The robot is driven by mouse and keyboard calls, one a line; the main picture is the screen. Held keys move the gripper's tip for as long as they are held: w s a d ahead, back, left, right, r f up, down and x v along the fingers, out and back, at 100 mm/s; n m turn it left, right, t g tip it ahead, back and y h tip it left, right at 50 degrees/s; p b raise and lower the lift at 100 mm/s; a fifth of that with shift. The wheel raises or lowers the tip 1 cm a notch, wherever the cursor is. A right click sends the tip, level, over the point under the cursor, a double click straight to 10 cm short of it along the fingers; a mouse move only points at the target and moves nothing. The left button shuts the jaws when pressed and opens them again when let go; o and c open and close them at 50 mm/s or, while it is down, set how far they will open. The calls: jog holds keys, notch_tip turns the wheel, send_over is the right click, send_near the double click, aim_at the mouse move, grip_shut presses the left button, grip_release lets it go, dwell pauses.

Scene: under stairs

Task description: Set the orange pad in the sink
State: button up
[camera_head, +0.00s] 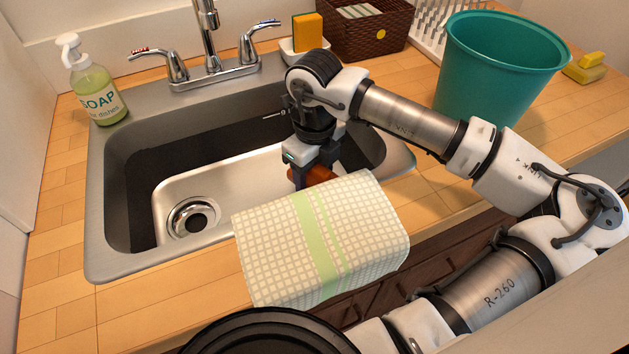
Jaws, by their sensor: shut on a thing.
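My gripper (303,175) points down inside the right part of the steel sink (137,180), just behind the towel at the front rim. It is shut on the orange pad (319,174), which looks dark orange-brown in the shade. The gripper and the towel hide much of the pad. I cannot tell whether the pad touches the sink floor. The left part of the sink, with the drain (192,219), is empty.
A checked towel (318,240) hangs over the front rim. The faucet (209,40) stands behind the sink, a soap bottle (93,85) at its left corner. A sponge (307,30) in a white holder, a basket (368,38) and a teal bucket (495,80) stand behind and right.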

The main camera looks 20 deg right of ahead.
aim_at(315, 185)
jog(key=shift+f, duration=1.95)
jog(key=shift+f, duration=0.15)
jog(key=o, duration=1.2)
jog(key=shift+c, duration=0.2)
notch_tip(315, 185, up, 12)
jog(key=shift+r, duration=0.2)
